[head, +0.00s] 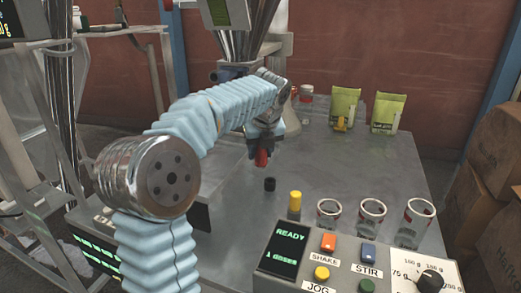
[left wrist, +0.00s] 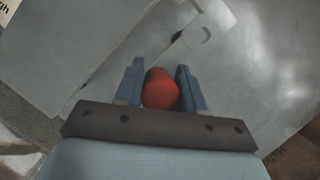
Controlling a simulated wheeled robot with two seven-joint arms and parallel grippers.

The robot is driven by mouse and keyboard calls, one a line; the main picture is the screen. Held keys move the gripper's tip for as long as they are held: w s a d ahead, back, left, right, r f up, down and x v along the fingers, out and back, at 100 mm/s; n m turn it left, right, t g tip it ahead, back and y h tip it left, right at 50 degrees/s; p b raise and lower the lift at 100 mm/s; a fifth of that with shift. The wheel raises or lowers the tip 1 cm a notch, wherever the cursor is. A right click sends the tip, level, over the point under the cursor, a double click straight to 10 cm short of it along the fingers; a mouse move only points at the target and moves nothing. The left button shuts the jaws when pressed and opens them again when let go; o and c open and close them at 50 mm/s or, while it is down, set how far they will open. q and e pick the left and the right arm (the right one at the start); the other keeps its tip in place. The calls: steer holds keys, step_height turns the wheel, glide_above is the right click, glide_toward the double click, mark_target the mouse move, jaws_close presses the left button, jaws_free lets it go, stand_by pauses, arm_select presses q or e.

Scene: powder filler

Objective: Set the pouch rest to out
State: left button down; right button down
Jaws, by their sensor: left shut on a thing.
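My left gripper (head: 263,147) reaches over the grey steel table (head: 330,165) and points down. It is shut on a red rounded knob (head: 262,158), whose lower part shows below the fingers. In the left wrist view the red knob (left wrist: 160,90) sits between the two blue fingers of the left gripper (left wrist: 159,75). What the knob is fixed to is hidden, and I cannot tell which part is the pouch rest. My right gripper is not in view.
A black knob (head: 270,184) and a yellow peg (head: 295,200) stand near the gripper. Glass jars (head: 371,214) line the front right behind a control panel (head: 330,262) reading READY. Green pouches (head: 343,106) stand at the back. Boxes (head: 490,165) are stacked at right.

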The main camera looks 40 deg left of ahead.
arm_select(q)
steer(key=s+d+b, duration=0.1)
steer(key=s+d, duration=0.2)
steer(key=s, duration=0.7)
steer(key=s+d, duration=0.3)
steer(key=s, duration=0.8)
steer(key=shift+d+b, duration=0.35)
steer(key=shift+s, duration=0.1)
steer(key=c, duration=0.8)
jaws_free()
steer(key=shift+s, duration=0.1)
steer(key=shift+o, duration=0.2)
steer(key=shift+d+r, duration=0.1)
steer(key=p+v, duration=0.2)
steer(key=v, duration=1.1)
steer(key=shift+r+p, duration=0.3)
steer(key=shift+p, duration=0.1)
steer(key=shift+s+d, duration=0.1)
